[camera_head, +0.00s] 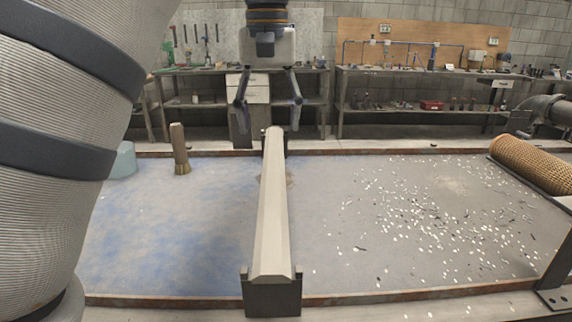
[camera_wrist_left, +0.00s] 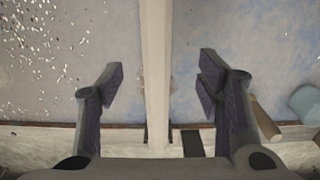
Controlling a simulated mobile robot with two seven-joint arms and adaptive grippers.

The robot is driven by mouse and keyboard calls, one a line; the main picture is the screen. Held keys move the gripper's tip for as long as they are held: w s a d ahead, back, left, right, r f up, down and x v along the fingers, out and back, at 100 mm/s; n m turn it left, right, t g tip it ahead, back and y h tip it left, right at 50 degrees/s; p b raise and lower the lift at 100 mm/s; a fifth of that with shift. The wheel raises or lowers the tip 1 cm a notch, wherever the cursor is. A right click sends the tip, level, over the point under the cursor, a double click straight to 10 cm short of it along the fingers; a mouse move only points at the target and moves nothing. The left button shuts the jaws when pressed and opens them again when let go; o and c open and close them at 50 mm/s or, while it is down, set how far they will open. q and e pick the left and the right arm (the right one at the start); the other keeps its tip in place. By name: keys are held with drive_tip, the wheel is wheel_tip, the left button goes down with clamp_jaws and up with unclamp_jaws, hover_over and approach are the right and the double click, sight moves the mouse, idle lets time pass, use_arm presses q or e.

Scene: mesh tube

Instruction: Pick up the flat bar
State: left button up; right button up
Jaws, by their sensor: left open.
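The flat bar (camera_head: 271,215) is a long, pale beige bar. In the head view it runs from front to back across the middle of the table, its near end in a dark notched bracket (camera_head: 272,297). My left gripper (camera_head: 268,112) is open above the bar's far end, one finger out to each side. In the left wrist view the bar (camera_wrist_left: 156,60) passes between the two spread fingers of the gripper (camera_wrist_left: 160,85), apart from both. The bar's far support is mostly hidden. My right gripper is not in view.
A brown-handled brush (camera_head: 180,150) and a pale blue container (camera_head: 124,160) stand left of the bar. White and dark scraps (camera_head: 420,220) litter the table to the right. A tan mesh tube (camera_head: 535,163) lies at the right edge. Workbenches (camera_head: 430,75) line the back wall.

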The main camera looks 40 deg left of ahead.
sight(274, 169)
use_arm(q)
drive_tip(key=f, duration=0.8)
drive_tip(key=shift+w+f, duration=0.35)
drive_tip(key=shift+r, duration=0.1)
clamp_jaws()
